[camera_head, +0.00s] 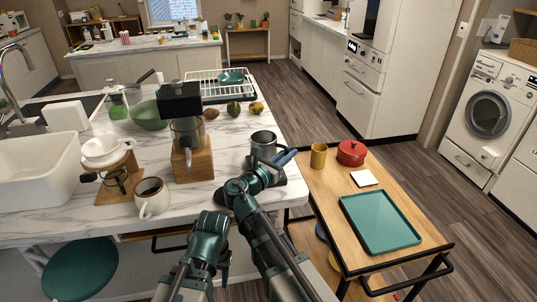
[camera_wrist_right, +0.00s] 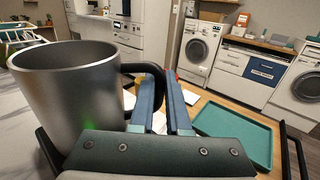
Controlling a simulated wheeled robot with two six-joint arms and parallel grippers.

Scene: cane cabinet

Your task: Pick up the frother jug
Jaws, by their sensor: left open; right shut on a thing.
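The frother jug (camera_head: 263,143) is a silver metal cup with a dark handle, at the right end of the marble counter. It looks upright in the wrist view (camera_wrist_right: 70,95), large at the left. My right gripper (camera_head: 284,157) has its blue fingers (camera_wrist_right: 164,100) shut on the jug's handle, on the jug's right side. The fingers hide part of the handle. I cannot tell whether the jug's base touches the surface below it. My left gripper (camera_head: 222,262) is low, in front of the counter's edge, away from the jug and holding nothing I can see.
A coffee grinder (camera_head: 186,130), a cream mug (camera_head: 151,197) and a dripper stand (camera_head: 112,170) stand left of the jug. A wooden cart at the right holds a teal tray (camera_head: 380,222), a yellow cup (camera_head: 318,155) and a red pot (camera_head: 351,153). Fruit lies behind the jug.

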